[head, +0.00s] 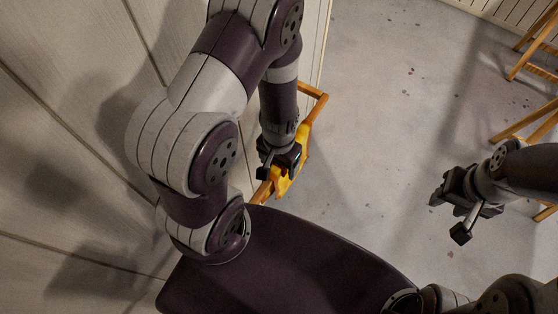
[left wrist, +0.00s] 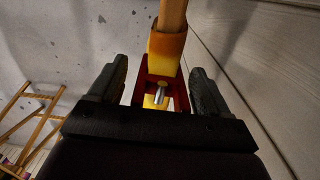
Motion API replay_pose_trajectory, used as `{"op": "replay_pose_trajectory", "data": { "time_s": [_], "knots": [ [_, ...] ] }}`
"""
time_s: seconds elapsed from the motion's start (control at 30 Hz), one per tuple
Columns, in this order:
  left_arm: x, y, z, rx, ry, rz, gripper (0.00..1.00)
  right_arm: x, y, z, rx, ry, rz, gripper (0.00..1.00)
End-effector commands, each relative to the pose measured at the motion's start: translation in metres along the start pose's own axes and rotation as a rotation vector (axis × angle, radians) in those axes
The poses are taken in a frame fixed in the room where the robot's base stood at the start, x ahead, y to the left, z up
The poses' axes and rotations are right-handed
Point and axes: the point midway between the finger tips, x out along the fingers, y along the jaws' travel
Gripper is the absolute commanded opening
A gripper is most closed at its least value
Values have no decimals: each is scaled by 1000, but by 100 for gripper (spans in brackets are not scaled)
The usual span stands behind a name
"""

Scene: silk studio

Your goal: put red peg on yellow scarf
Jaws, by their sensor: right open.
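The yellow scarf (head: 289,175) hangs over a wooden rail below my left arm in the head view. In the left wrist view the scarf (left wrist: 164,50) is wrapped on a wooden bar straight ahead. The red peg (left wrist: 142,92), with a metal spring, is between the two fingers of my left gripper (left wrist: 160,82), in front of the scarf. Yellow shows between its prongs. The peg is hidden in the head view. My left gripper (head: 277,165) is at the scarf; whether its fingers press on the peg is unclear. My right gripper (head: 453,211) is open and empty, over the floor at right.
The wooden rail (head: 313,93) runs along the panelled wall (head: 60,120) at left. Wooden trestle-like legs (head: 528,55) stand at the right edge. The grey floor (head: 385,120) between them is clear.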

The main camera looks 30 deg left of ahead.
Motion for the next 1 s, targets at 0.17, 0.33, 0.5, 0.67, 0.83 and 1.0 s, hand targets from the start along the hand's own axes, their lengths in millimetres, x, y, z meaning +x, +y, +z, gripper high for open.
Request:
{"op": "replay_pose_trajectory", "data": {
  "time_s": [0.17,0.33,0.5,0.67,0.83,1.0],
  "knots": [
    [0,0,0,0,0,0,77,0,0,0,0,0,0,43],
    [-10,0,-1,0,3,0,77,-3,0,0,0,0,0,43],
    [-52,0,-2,-1,8,0,77,-10,0,-1,0,0,0,43],
    [-94,0,-2,0,7,0,77,-12,0,-1,0,0,0,43],
    [-120,0,0,-1,2,0,77,-14,0,-2,0,0,0,43],
    [-127,0,0,-1,-1,0,77,-14,0,-2,0,0,0,43]
  ]
}}
